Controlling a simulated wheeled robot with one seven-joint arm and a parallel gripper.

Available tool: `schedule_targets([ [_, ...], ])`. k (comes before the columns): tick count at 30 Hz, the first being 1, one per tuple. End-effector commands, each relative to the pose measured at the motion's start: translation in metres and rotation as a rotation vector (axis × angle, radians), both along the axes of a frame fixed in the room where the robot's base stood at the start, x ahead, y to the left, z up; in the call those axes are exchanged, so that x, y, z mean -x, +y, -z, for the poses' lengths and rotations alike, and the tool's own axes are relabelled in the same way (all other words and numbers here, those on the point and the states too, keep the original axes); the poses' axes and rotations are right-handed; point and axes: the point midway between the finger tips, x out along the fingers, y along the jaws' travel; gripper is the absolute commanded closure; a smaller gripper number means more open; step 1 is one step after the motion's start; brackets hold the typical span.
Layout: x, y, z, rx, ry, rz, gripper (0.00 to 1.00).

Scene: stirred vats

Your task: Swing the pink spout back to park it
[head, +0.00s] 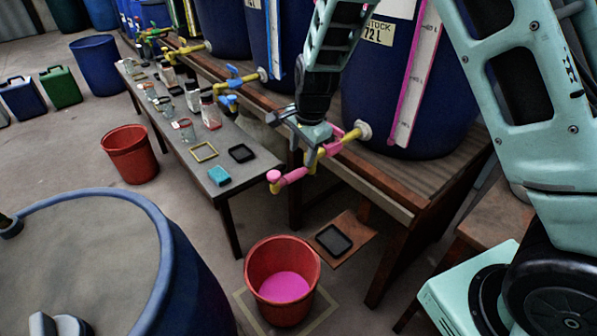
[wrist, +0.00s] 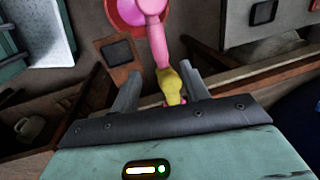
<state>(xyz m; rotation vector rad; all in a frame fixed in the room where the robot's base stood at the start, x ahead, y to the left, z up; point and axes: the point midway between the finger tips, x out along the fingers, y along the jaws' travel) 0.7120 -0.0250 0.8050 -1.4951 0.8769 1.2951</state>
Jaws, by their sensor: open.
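The pink spout (head: 289,178) is on the yellow tap (head: 330,148) of the large blue vat (head: 425,110). It points out from the bench, and its pink end is above and near the red bucket (head: 262,262), which holds pink liquid (head: 284,287). In the wrist view the spout (wrist: 153,40) runs up toward the bucket (wrist: 112,12). My gripper (head: 300,138) is at the tap from above. In the wrist view my gripper (wrist: 160,78) has its fingers apart, one on each side of the yellow part (wrist: 169,84); I cannot tell whether they touch it.
A wooden bench (head: 375,195) carries the vats, with other blue and yellow taps along it. A low grey table (head: 190,150) with jars and trays stands left. A blue drum (head: 190,255) is at front left. A small wooden board with a black tray (head: 334,239) lies beside the bucket.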

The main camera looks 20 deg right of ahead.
Motion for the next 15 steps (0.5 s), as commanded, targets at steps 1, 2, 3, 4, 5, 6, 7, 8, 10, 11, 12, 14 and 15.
schedule_targets([
  [1,-0.001,0.000,0.014,0.001,0.005,0.000,0.55],
  [2,-0.002,0.001,0.020,0.000,0.004,0.000,0.55],
  [3,-0.004,0.001,0.028,0.001,0.004,0.000,0.55],
  [4,-0.005,0.001,0.033,0.001,0.003,0.001,0.55],
  [5,-0.006,0.002,0.038,0.001,0.003,0.001,0.55],
  [6,-0.008,0.002,0.045,-0.001,0.002,0.001,0.55],
  [7,-0.008,0.003,0.049,-0.001,0.002,0.001,0.55],
  [8,-0.009,0.003,0.054,0.000,0.003,0.000,0.55],
  [10,-0.011,0.003,0.061,0.000,0.001,0.000,0.55],
  [11,-0.012,0.004,0.064,0.000,0.001,-0.001,0.55],
  [12,-0.012,0.004,0.068,0.000,0.001,-0.001,0.55],
  [14,-0.013,0.004,0.071,0.000,0.001,-0.001,0.55],
  [15,-0.014,0.005,0.072,-0.001,0.000,-0.001,0.55],
])
